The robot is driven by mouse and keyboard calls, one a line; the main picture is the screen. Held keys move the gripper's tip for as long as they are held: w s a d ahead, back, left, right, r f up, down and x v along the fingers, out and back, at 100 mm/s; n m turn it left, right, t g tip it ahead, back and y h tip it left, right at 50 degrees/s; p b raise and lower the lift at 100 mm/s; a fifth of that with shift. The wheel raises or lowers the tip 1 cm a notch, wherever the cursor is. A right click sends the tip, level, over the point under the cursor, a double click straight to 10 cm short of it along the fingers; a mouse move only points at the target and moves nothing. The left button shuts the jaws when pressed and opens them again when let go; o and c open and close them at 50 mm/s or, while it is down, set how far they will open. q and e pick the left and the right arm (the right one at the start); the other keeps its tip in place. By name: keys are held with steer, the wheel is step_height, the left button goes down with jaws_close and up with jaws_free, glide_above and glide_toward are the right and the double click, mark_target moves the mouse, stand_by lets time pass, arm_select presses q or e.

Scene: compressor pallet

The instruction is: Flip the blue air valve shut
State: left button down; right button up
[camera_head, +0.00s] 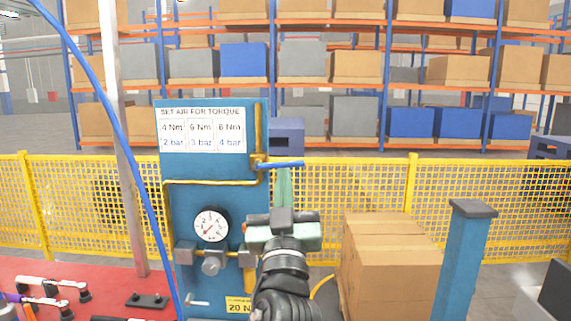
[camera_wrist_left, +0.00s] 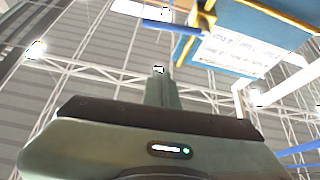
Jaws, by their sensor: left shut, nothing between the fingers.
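The blue air valve handle (camera_head: 286,164) sticks out level to the right from the brass pipe at the upper right edge of the blue panel (camera_head: 222,230). My left gripper (camera_head: 284,174) points up, its greenish fingers shut and empty, with the tips just under the handle in the head view. In the left wrist view the shut fingers (camera_wrist_left: 160,75) point up, and the blue handle (camera_wrist_left: 166,27) lies across, above the tips with a visible gap. The panel (camera_wrist_left: 262,18) is at the upper right there. My right gripper is not in view.
A pressure gauge (camera_head: 211,224) and a regulator sit low on the panel, left of my arm. Cardboard boxes (camera_head: 390,275) stand to the right, beside a blue post (camera_head: 461,262). A yellow mesh fence (camera_head: 365,185) runs behind. The space right of the handle looks clear.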

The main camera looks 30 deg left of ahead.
mark_target(286, 163)
arm_select(q)
steer(key=p+x, duration=0.6)
steer(key=x, duration=0.4)
steer(key=f, duration=0.4)
steer(key=shift+w+a+f+p, duration=0.1)
steer(key=shift+w+a+p, duration=0.05)
steer(key=shift+w+p, duration=0.2)
steer(key=shift+f, duration=0.15)
steer(key=f+b, duration=0.1)
steer(key=b, duration=0.2)
steer(key=shift+f+b, duration=0.3)
steer(key=shift+b, duration=0.05)
steer(key=shift+r, duration=0.1)
